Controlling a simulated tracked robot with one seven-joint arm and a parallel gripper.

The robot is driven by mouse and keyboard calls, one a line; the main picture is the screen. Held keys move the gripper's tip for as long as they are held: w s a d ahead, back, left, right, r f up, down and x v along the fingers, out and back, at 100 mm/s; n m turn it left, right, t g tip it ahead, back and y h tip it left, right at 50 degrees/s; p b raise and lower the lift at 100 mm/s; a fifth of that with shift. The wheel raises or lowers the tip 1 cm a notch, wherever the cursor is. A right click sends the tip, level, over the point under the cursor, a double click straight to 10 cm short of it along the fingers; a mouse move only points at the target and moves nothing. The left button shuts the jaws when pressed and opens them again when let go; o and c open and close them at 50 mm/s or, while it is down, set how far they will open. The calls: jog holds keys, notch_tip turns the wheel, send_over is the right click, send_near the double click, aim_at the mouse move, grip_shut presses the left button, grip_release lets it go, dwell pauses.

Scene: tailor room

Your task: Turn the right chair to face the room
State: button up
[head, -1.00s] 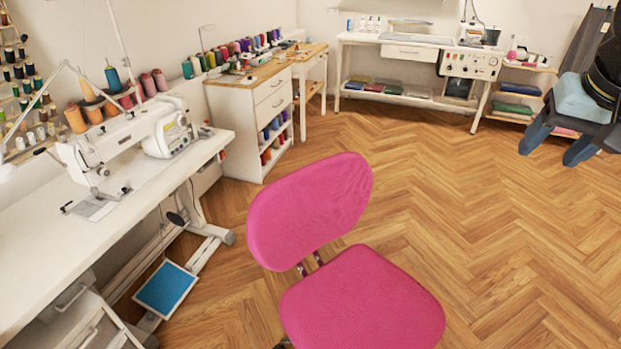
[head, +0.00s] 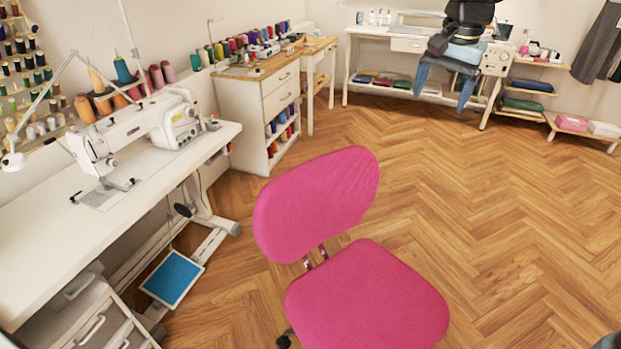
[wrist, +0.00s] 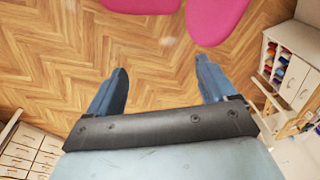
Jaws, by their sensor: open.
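A pink office chair stands on the wood floor in the middle of the head view. Its backrest (head: 316,203) is at the upper left, on the sewing table's side, and its seat (head: 368,300) extends to the lower right, over the open floor. My gripper (head: 443,88) is in the upper right of the head view, with its blue fingers spread and empty, apart from the chair. In the wrist view, the open fingers (wrist: 163,68) have bare floor between them. Parts of the pink chair (wrist: 215,20) show at the top edge there, beyond the fingertips. The chair's base is mostly hidden.
A white sewing table (head: 120,210) with a machine runs along the left, with a blue pedal (head: 172,278) below it. A drawer cabinet (head: 250,115) stands behind the chair. A white workbench (head: 385,36) is at the back wall. The floor (head: 520,210) to the right is clear.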

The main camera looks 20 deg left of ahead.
jog(key=w+a+f+m+g, duration=0.1)
jog(key=w+a+f, duration=0.25)
jog(key=a, duration=0.45)
jog(key=w+a+f, duration=0.2)
jog(key=a+f, duration=0.2)
jog(key=a, duration=0.3)
jog(key=m+g+h, duration=0.1)
jog(key=m+h, duration=0.1)
send_near(308, 179)
jog(key=w, duration=0.1)
jog(key=w+r, duration=0.1)
jog(key=w+a+r, duration=0.1)
jog(key=shift+w, duration=0.4)
jog(key=f, duration=0.4)
jog(key=d+f, duration=0.1)
jog(key=f, duration=0.4)
jog(key=s+f, duration=0.1)
jog(key=f, duration=0.3)
jog(key=shift+d+f, duration=0.3)
jog(key=shift+f, duration=0.1)
jog(key=shift+c, duration=0.2)
